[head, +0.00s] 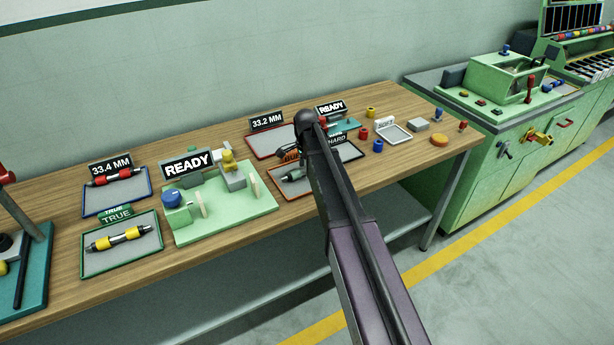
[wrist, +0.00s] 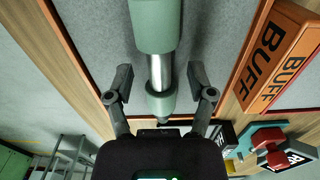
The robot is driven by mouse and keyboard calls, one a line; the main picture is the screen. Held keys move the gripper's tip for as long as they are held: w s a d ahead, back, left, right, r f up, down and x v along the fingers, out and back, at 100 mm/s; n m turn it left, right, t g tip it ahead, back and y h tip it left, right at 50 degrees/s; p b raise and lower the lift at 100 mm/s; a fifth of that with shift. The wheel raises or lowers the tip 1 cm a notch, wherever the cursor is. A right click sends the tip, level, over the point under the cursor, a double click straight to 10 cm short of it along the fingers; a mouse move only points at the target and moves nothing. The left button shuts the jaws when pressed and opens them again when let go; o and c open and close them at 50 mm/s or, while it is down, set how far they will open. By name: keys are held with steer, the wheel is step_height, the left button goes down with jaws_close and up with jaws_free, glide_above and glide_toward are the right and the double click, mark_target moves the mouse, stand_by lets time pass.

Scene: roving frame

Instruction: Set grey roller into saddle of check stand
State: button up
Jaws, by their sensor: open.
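The grey roller (wrist: 158,72), grey-green with a bright metal shaft, lies in the grey tray marked BUFF (wrist: 237,75). In the head view the roller (head: 293,175) shows partly beside my arm. My open gripper (wrist: 162,80) has one finger on each side of the roller's shaft, with gaps showing on both sides. In the head view my arm hides the gripper. A light green stand (head: 245,204) with a READY sign, a blue knob and a yellow part stands left of that tray. Which of its parts is the saddle is not clear.
Trays marked 33.4 MM (head: 146,202) and TRUE (head: 90,264) hold red and yellow rollers at left. A 33.2 MM tray (head: 262,143) and a second READY sign (head: 331,107) are behind. Small coloured parts and a SOFT tray (head: 393,139) lie at right.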

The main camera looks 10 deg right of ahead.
steer(key=shift+f+b, duration=0.35)
steer(key=shift+f, duration=0.25)
jaws_close()
